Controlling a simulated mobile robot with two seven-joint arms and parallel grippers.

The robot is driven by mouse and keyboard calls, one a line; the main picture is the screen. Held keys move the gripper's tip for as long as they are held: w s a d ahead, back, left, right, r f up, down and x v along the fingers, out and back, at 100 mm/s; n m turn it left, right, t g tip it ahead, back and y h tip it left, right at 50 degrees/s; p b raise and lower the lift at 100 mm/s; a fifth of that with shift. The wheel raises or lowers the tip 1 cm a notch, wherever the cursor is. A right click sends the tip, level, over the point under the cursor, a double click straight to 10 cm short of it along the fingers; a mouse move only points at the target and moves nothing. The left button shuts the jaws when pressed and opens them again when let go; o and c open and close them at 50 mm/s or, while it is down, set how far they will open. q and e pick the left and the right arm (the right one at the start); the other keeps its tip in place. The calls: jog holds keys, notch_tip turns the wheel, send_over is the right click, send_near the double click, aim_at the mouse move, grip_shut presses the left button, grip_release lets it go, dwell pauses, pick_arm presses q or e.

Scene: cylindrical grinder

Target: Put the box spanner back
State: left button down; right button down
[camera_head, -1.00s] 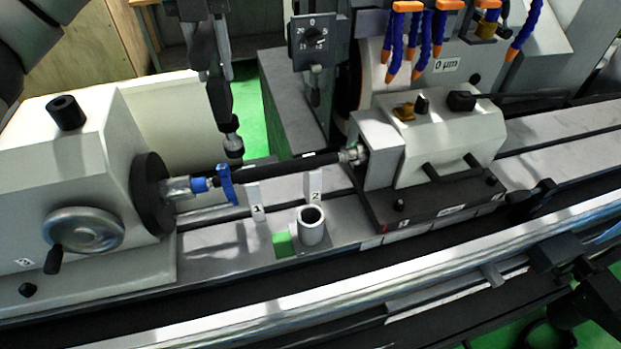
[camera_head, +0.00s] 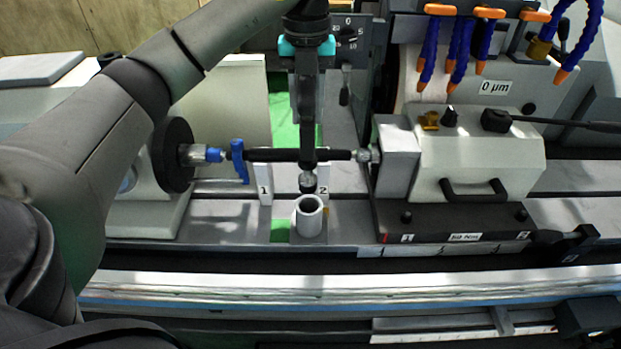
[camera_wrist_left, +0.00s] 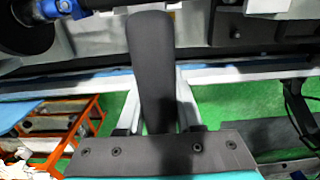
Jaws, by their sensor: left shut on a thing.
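My left gripper (camera_head: 305,85) comes down from the top of the head view. It is shut on the box spanner (camera_head: 308,150), which has a dark shaft and a metal socket end. The spanner hangs upright, socket down, in front of the black bar. In the left wrist view its dark handle (camera_wrist_left: 152,70) lies between the two grey fingers (camera_wrist_left: 157,115). A grey tube holder (camera_head: 309,220) with an open top stands below. The socket end appears just above its mouth; the exact depth is unclear. My right gripper is not in view.
A black bar (camera_head: 270,155) with a blue clamp (camera_head: 239,160) spans between the left headstock and the white tailstock (camera_head: 475,160). White plates marked 1 (camera_head: 265,190) and 2 (camera_head: 324,190) stand behind the holder. Blue hoses (camera_head: 460,55) hang at upper right.

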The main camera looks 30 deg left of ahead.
aim_at(309, 169)
pick_arm(q)
notch_tip(309, 169, down, 10)
jog(key=shift+d+p, duration=0.1)
jog(key=shift+p, duration=0.25)
notch_tip(309, 169, down, 3)
jog(key=shift+f, duration=0.55)
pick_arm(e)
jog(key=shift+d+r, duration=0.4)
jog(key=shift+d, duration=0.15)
pick_arm(q)
jog(key=c, duration=0.6)
grip_release()
jog(key=shift+f, duration=0.15)
jog(key=shift+o, duration=0.2)
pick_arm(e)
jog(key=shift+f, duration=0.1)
pick_arm(q)
jog(key=shift+r, duration=0.2)
notch_tip(309, 169, up, 12)
jog(key=shift+b, duration=0.65)
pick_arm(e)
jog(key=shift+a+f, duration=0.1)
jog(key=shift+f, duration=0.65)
